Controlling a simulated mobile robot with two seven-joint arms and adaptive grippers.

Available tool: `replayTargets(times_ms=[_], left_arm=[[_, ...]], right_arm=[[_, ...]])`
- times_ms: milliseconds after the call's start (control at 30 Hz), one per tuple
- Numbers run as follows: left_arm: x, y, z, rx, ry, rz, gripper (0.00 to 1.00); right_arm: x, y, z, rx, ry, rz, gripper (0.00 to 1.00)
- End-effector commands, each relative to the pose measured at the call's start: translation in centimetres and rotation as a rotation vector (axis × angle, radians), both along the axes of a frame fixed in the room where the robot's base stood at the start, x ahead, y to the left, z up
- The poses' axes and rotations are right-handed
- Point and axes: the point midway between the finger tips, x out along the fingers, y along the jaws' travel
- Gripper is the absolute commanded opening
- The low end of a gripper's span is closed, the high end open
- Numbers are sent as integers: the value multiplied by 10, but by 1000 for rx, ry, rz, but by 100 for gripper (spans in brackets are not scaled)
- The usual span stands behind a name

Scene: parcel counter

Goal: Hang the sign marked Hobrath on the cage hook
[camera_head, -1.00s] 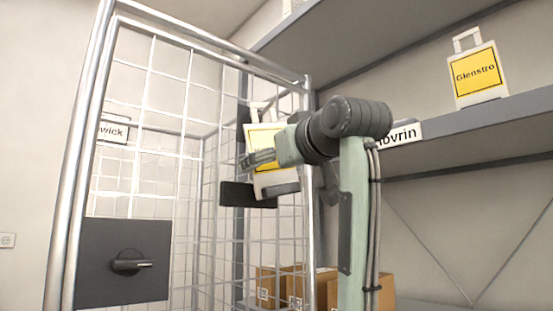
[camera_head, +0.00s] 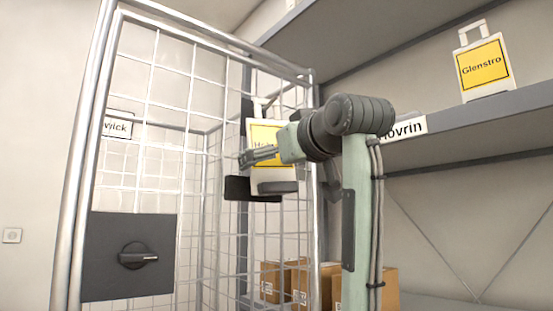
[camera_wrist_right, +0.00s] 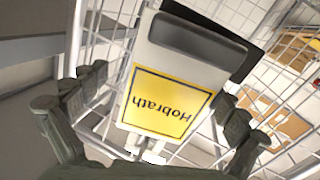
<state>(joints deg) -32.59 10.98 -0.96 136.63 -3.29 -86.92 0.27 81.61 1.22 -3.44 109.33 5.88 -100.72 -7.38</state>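The sign marked Hobrath (camera_head: 263,165) is white with a yellow label and a handle at its top. It is upright against a black backing (camera_head: 238,188) at the cage, and its label reads upside down in the right wrist view (camera_wrist_right: 166,102). My right gripper (camera_head: 245,158) is in front of the sign. In the right wrist view its fingers (camera_wrist_right: 163,92) are spread wide on either side of the sign, with gaps showing. The cage hook is hidden, so I cannot tell whether the handle sits on it. My left gripper is out of view.
The wire cage (camera_head: 160,35) has a dark plate with a knob (camera_head: 137,257) at the front left. At right, a shelf (camera_head: 480,115) carries the Glenstro sign (camera_head: 483,68). Cardboard boxes (camera_head: 380,288) stand low behind my right arm. A partly hidden label (camera_head: 117,129) ends in "wick".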

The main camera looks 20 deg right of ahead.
Motion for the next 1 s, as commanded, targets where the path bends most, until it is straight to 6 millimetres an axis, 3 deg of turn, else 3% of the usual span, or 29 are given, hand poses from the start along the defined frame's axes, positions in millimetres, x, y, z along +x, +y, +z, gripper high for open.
replayTargets(times_ms=[367, 800, 1000], left_arm=[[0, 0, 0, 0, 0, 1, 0], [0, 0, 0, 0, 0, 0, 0], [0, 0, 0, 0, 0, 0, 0]], right_arm=[[-6, -1, 1, 0, -2, -2, 100], [-87, -11, 3, -5, -9, -9, 100], [-107, -11, 6, -7, -18, -5, 100]])
